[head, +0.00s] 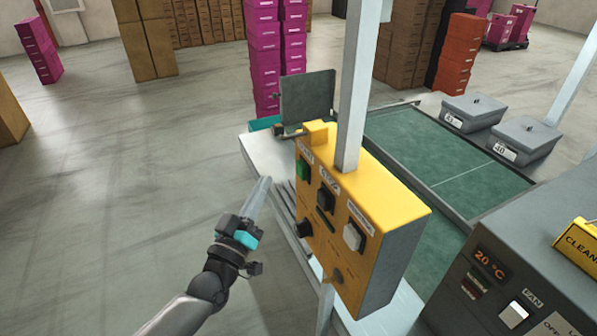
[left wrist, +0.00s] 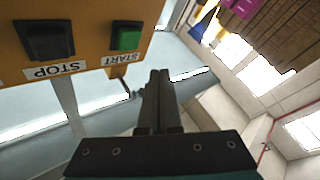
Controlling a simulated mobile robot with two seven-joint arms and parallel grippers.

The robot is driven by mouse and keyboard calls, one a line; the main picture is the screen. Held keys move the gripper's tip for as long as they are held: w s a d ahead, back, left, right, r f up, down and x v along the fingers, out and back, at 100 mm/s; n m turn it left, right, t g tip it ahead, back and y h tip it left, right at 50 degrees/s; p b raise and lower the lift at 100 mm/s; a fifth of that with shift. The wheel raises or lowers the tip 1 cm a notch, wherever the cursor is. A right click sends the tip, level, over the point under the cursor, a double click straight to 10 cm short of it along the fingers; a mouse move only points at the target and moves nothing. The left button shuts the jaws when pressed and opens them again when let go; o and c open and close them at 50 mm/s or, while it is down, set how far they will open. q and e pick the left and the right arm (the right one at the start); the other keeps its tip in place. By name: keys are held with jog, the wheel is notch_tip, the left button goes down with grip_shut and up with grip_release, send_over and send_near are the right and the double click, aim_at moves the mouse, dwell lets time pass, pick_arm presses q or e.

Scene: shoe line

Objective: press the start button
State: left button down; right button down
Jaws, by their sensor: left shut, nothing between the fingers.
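A yellow control box (head: 365,215) hangs on a pale post. The green start button (head: 303,169) is at the upper left of its front face. In the left wrist view the green start button (left wrist: 129,40) shows upside down beside its START label. My left gripper (head: 264,183) is shut and empty, pointing up, left of the box and apart from the button in the head view. In the left wrist view the closed fingertips (left wrist: 159,75) are below and right of the button. I cannot tell the exact gap. My right gripper is not in view.
A black stop button (head: 326,199) and a white button (head: 353,237) share the panel, with a dark knob (head: 304,228) below. A green conveyor (head: 430,160) lies behind the box. A grey machine (head: 530,260) stands at right. Open floor (head: 130,170) lies left.

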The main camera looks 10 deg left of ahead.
aim_at(302, 170)
pick_arm(q)
jog(key=shift+w+d, duration=0.65)
jog(key=shift+d, duration=0.25)
jog(key=shift+w+d, duration=0.6)
jog(key=shift+d, duration=0.3)
jog(key=shift+d, duration=0.1)
dwell(0.7)
jog(key=shift+w+d, duration=0.25)
